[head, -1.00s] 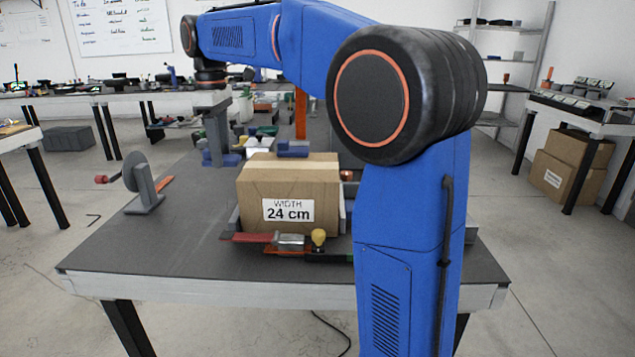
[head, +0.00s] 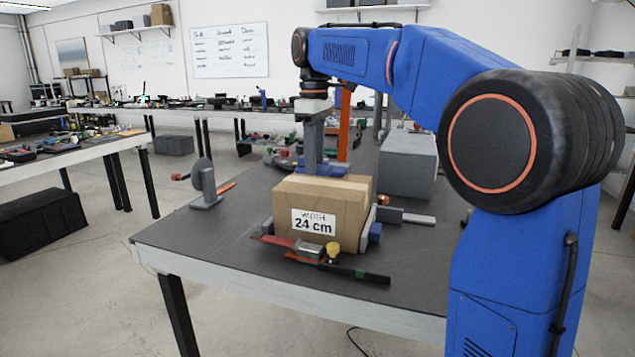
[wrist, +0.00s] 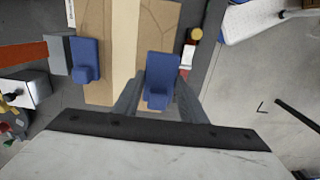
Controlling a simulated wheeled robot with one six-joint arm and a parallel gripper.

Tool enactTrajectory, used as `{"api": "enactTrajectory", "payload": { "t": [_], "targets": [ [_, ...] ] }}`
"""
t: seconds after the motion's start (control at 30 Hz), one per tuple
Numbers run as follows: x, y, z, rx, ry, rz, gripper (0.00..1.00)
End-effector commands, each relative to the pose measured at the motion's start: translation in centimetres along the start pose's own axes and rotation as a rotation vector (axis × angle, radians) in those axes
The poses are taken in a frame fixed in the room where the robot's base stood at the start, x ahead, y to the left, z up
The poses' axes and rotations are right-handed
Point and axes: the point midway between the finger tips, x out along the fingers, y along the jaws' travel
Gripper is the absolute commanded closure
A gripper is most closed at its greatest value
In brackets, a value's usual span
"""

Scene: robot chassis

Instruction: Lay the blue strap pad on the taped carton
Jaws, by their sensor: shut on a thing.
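The taped carton (head: 345,212) stands on the grey bench with a "WIDTH 24 cm" label on its front. Its pale tape strip (wrist: 125,45) shows in the wrist view. My gripper (wrist: 160,92) is shut on a blue strap pad (wrist: 160,72), which appears over the carton top, right of the tape. I cannot tell whether it touches. A second blue pad (wrist: 86,58) lies left of the tape by the carton's edge. In the head view my gripper (head: 313,162) is at the carton's far side, with blue (head: 328,170) at its lower end; which pad this is remains unclear.
A red-handled tool with a yellow knob (head: 332,250) lies before the carton. A grey bar with a blue end (head: 375,232) stands at its right side. A grey box (head: 408,160) is behind right.

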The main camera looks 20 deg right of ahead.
Motion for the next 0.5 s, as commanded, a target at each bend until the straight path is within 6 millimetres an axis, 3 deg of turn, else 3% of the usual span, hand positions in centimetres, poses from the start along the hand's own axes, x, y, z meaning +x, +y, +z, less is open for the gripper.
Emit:
{"api": "enactTrajectory", "payload": {
  "t": [0.27,0.5],
  "targets": [
    [1.9,0.0,0.0,0.0,0.0,0.0,0.83],
    [4.9,0.0,0.1,0.0,0.0,0.0,0.83]
  ]
}}
